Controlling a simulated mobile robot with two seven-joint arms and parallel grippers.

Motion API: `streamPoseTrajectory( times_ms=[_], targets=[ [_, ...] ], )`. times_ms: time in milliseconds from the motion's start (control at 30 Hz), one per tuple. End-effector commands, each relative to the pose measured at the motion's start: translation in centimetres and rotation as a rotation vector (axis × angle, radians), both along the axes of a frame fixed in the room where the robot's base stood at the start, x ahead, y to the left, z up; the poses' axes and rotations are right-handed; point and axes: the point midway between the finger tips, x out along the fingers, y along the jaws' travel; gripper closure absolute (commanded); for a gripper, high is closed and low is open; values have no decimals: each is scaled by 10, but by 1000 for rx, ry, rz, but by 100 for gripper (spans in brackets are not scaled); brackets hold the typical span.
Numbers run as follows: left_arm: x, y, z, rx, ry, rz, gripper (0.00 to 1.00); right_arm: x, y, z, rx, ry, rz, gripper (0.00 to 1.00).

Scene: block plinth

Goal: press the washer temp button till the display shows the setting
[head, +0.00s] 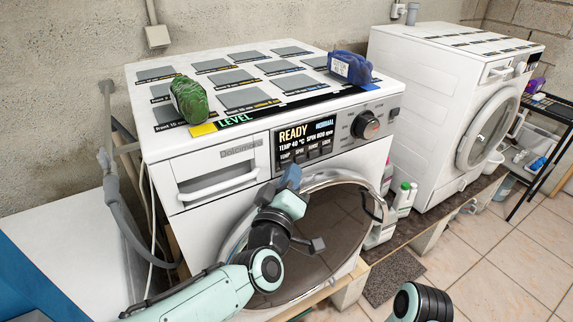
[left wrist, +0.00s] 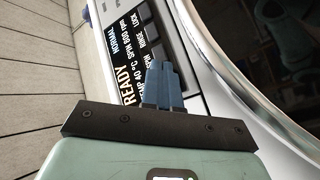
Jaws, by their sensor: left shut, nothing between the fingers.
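The near white washer (head: 215,218) has a black display (head: 305,132) that reads READY, NORMAL, TEMP 40 °C, SPIN 800 rpm. Below the text is a row of small buttons labelled TEMP, SPIN, RINSE and LOCK. The temp button (head: 285,156) is leftmost, just above my fingertips in the head view. My left gripper (head: 290,174) is shut and empty, its blue fingers pointing up at the panel. In the left wrist view the fingers (left wrist: 158,80) overlap the panel near the TEMP end and hide that button. I cannot tell whether they touch it. My right gripper is out of view.
The round door (head: 330,225) lies below the panel, close to my left arm. A dial (head: 366,125) is to the panel's right. A green bundle (head: 188,99) and a blue bundle (head: 349,67) sit on top. Another washer (head: 430,110) stands right; bottles (head: 402,200) stand between.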

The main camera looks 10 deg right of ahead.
Motion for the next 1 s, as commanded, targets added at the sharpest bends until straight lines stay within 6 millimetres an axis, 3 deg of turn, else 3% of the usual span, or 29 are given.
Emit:
streamPoseTrajectory(
  times_ms=[1000],
  targets=[
    [7,3,0,0,-1,1,100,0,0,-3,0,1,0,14]
  ],
)
